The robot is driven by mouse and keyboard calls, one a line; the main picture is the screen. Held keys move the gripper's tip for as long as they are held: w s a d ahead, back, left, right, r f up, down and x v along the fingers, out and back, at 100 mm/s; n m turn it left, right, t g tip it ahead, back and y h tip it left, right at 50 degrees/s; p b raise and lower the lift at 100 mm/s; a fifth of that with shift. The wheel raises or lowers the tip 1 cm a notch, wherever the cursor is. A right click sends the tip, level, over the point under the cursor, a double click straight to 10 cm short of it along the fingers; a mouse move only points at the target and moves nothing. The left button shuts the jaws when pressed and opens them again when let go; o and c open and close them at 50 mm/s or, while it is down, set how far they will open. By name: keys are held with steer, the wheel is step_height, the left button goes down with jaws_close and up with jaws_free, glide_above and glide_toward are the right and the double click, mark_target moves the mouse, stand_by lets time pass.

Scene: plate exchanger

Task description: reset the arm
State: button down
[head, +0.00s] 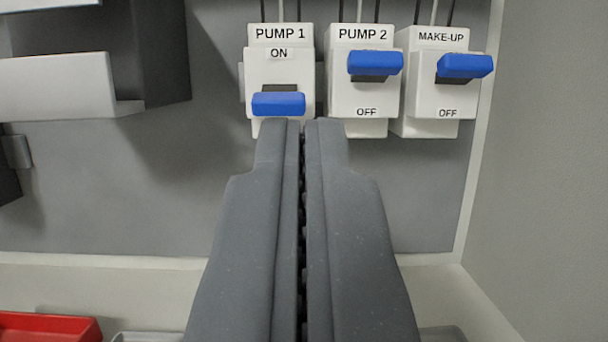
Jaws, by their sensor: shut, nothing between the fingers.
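My gripper (301,128) reaches up from the bottom centre of the head view, its two dark grey fingers shut together with nothing between them. Its tips overlap the lower edge of the PUMP 1 switch (258,70) in the picture, just below that switch's blue lever (278,104). I cannot tell whether the tips touch it. The PUMP 1 lever is low, with ON printed above it. The PUMP 2 switch (362,95) and the MAKE-UP switch (438,98) have their blue levers high, with OFF printed below.
A white and dark box-like fixture (60,85) juts out at upper left. A red bin (45,327) shows at lower left. A pale wall (550,170) stands on the right. The grey panel (100,215) below the switches is bare.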

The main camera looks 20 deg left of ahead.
steer(key=s+a+r+g+p, duration=0.1)
steer(key=s+a+r, duration=0.15)
steer(key=a, duration=0.45)
steer(key=s+a+r+g, duration=0.1)
steer(key=s+a+g, duration=0.1)
steer(key=s+a, duration=0.35)
steer(key=s+a+f+m+g+h+p, duration=0.1)
steer(key=a+f+m+g+h, duration=0.1)
steer(key=a+f+m+h, duration=0.2)
step_height(320, 180, down, 6)
steer(key=a+h, duration=0.2)
steer(key=h, duration=0.2)
steer(key=shift+s+a+f, duration=0.2)
steer(key=shift+s+a, duration=0.05)
steer(key=shift+s, duration=0.05)
